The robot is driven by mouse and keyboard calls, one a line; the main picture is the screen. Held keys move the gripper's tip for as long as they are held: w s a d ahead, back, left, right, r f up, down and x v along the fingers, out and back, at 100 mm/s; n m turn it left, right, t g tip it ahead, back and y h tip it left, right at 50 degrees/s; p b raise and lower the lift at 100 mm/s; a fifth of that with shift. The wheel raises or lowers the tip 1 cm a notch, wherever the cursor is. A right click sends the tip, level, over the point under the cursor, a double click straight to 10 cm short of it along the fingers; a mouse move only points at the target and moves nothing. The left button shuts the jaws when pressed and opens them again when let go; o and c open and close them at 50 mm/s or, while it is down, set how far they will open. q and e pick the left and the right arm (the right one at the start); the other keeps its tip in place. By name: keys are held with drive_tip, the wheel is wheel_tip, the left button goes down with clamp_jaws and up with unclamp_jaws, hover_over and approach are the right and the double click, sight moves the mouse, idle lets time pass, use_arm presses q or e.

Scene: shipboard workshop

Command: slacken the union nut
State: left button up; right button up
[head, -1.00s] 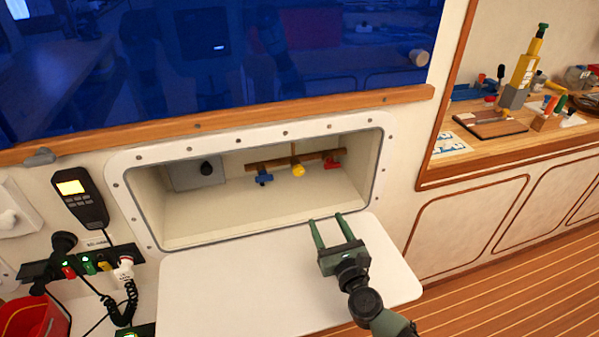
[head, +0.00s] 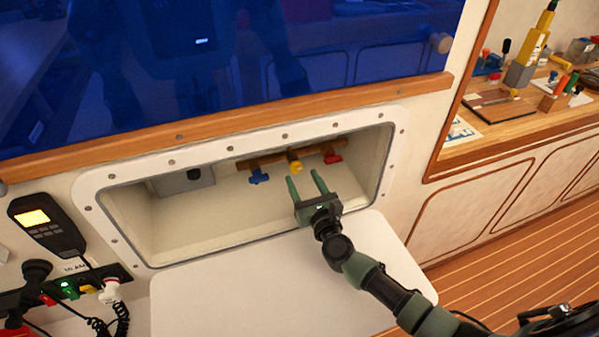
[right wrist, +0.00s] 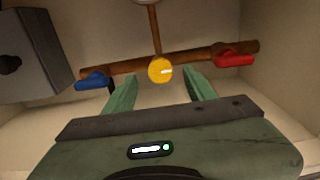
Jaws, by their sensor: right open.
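The yellow union nut (head: 294,167) sits on the copper pipe (head: 268,160) at the back of the wall recess, between a blue handle (head: 259,177) and a red handle (head: 333,158). In the right wrist view the nut (right wrist: 160,70) is round, with a white mark on its face. My right gripper (head: 305,180) is open, its green fingers inside the recess and pointing at the nut. In the right wrist view its fingertips (right wrist: 158,80) are left and right of the nut, with gaps on both sides. My left gripper is not in view.
A grey box (head: 183,180) with a black knob is in the recess's left part. The white recess frame (head: 230,150) surrounds the opening, and a white flap (head: 240,290) lies below it. A handset (head: 45,222) hangs at the left.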

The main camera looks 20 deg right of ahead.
sight(297, 169)
drive_tip(key=w, duration=0.2)
drive_tip(key=shift+w+f, duration=0.15)
drive_tip(key=shift+w, duration=0.4)
clamp_jaws()
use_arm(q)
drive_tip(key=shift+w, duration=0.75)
